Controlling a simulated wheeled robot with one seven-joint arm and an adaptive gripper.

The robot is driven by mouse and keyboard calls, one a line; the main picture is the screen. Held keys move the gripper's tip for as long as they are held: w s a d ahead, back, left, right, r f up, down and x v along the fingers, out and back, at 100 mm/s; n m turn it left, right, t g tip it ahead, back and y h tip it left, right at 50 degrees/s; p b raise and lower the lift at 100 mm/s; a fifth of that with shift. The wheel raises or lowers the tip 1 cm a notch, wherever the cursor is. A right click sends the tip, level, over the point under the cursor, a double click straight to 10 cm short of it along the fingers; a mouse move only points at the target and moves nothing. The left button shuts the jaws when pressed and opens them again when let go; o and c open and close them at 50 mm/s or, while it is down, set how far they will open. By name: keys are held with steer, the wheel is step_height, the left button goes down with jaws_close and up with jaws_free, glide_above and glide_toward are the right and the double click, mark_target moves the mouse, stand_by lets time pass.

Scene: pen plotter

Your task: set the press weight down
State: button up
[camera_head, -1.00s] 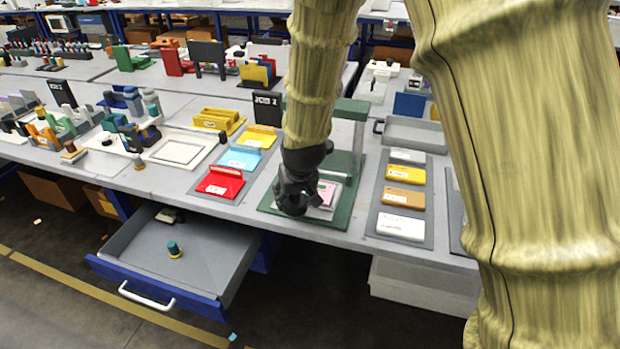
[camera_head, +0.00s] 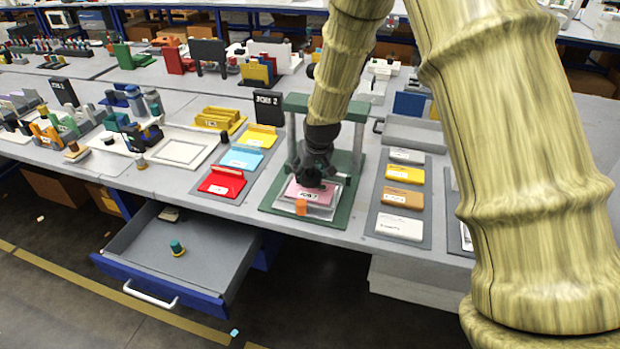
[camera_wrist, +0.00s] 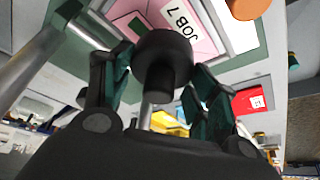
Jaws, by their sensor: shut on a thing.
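My gripper (camera_head: 314,174) reaches down over the green-framed plotter (camera_head: 345,203). In the wrist view its fingers are closed around a dark round weight (camera_wrist: 166,58) with a narrower cylindrical part, which I take for the press weight. In the head view the weight blends with the dark gripper. A pink card (camera_head: 297,190) labelled JOB 7 lies on the plotter's pale bed, below the gripper; it also shows in the wrist view (camera_wrist: 150,14). I cannot tell whether the weight touches the card. A small orange piece (camera_head: 301,207) is at the card's front edge.
Red (camera_head: 222,183), blue and yellow trays stand left of the plotter. A grey board (camera_head: 386,225) with several cards lies to its right. Plotter posts and a top bar (camera_head: 296,102) stand close around my gripper. An open drawer (camera_head: 215,255) juts out below the table at left.

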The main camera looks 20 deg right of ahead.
mark_target(311, 176)
steer(key=shift+f+p, duration=0.4)
steer(key=shift+f, duration=1.2)
steer(key=shift+f, duration=0.1)
steer(key=o, duration=1.7)
steer(key=shift+s, duration=0.1)
steer(key=shift+b+v, duration=0.7)
steer(key=shift+v, duration=5.4)
